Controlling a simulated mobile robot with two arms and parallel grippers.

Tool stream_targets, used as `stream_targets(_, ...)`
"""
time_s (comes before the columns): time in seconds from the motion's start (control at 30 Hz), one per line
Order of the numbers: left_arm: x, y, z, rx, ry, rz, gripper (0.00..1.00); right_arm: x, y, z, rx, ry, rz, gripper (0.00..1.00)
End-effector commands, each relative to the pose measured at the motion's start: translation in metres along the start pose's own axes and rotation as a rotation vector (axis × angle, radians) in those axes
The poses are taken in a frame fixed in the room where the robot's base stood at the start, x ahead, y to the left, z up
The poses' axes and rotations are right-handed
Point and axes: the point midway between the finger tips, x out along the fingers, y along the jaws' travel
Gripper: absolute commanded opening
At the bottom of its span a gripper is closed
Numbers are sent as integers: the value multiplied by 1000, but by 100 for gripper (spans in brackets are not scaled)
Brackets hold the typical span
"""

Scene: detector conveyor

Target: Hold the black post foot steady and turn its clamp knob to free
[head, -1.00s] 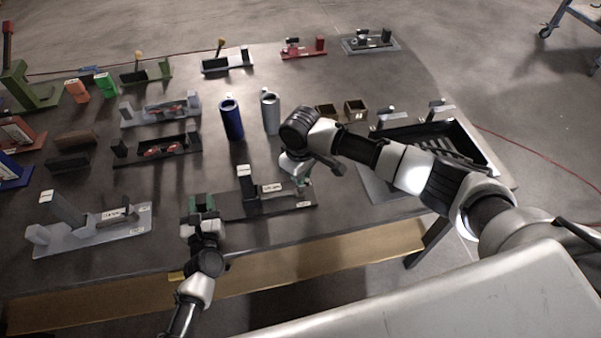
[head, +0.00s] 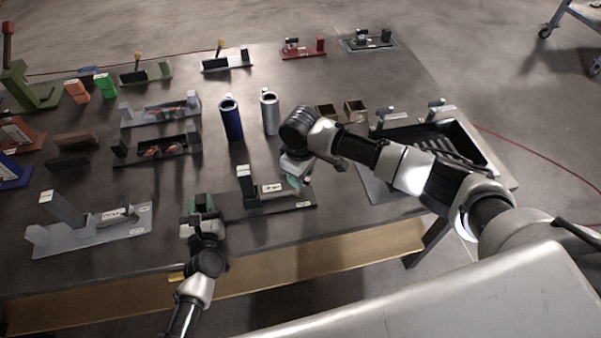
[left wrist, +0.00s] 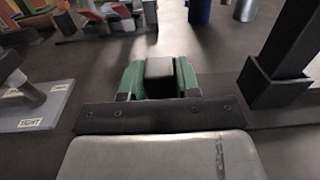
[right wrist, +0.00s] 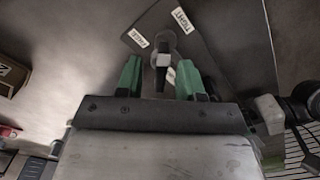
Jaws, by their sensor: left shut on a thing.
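The black post foot (head: 232,203) lies near the table's front edge, its upright post (head: 247,176) standing on it. My left gripper (head: 200,203) is shut on the block at the foot's left end. In the left wrist view the block (left wrist: 160,68) sits between the green fingertips, and the post (left wrist: 290,50) stands to the right. My right gripper (head: 297,184) is over the foot's right end. In the right wrist view its fingers are open on either side of the clamp knob (right wrist: 163,60), with gaps beside it. FREE and TIGHT labels show on the plate.
A similar grey post foot (head: 75,235) stands to the left. Blue (head: 231,120) and grey (head: 270,114) cylinders stand behind the black foot. A black tray (head: 470,142) is at the right. Bare tabletop lies between the cylinders and the foot.

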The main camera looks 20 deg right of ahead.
Motion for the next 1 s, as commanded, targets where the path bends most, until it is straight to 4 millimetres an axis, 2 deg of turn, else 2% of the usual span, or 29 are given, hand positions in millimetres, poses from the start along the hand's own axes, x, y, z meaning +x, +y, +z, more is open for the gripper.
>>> stream_targets(0.23,0,0,-1,1,1,0,0,0,0,0,0,-1,-1,37)
stream_targets(0.37,0,0,0,1,1,0,0,-10,0,0,-1,1,-1,37)
stream_targets(0.8,0,0,-1,1,1,0,0,-96,0,0,0,2,1,37)
stream_targets(1.0,0,0,-1,1,1,0,0,-117,0,0,0,0,0,37)
